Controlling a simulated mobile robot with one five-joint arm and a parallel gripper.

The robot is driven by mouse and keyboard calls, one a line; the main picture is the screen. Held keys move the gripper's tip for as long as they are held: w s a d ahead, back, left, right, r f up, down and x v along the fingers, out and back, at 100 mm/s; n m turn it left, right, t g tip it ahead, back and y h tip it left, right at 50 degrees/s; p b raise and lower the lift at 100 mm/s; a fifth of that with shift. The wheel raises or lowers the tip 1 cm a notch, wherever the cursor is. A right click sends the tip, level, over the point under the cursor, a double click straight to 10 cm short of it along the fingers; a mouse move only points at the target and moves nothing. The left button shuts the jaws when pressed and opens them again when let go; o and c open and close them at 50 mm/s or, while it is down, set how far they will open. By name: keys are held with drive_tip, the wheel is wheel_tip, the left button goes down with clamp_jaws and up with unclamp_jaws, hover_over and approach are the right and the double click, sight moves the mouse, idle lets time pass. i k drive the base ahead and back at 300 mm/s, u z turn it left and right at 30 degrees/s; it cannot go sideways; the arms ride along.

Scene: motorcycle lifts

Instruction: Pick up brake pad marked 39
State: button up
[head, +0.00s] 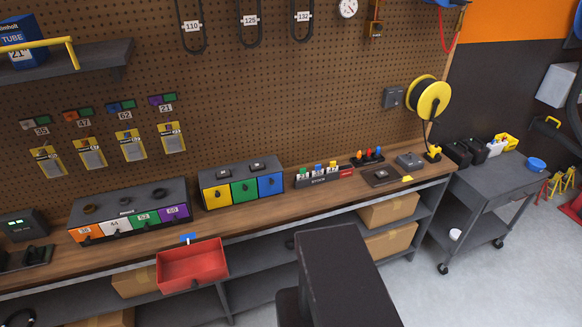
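Several yellow-edged packs with grey fronts hang in a row on the pegboard at the left; they look like brake pads. The leftmost pack (47,161) hangs below a number tag (41,131) that may read 39 or 35; the digits are too small to be sure. The other packs are the second (91,154), third (131,147) and rightmost (171,138), under tags that seem to read 47, 62 and 21. Print on the packs is unreadable. My gripper is not in view.
Below the packs, the wooden workbench (245,219) holds a drawer unit (122,197) and a second unit with coloured drawers (238,172). A red tray (191,265) juts out from its front edge. A grey cart (484,183) stands right, with open floor beside it.

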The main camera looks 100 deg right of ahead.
sight(257, 166)
drive_tip(key=k, duration=1.3)
drive_tip(key=z, duration=1.1)
drive_tip(key=i, duration=0.8)
drive_tip(key=u, duration=0.1)
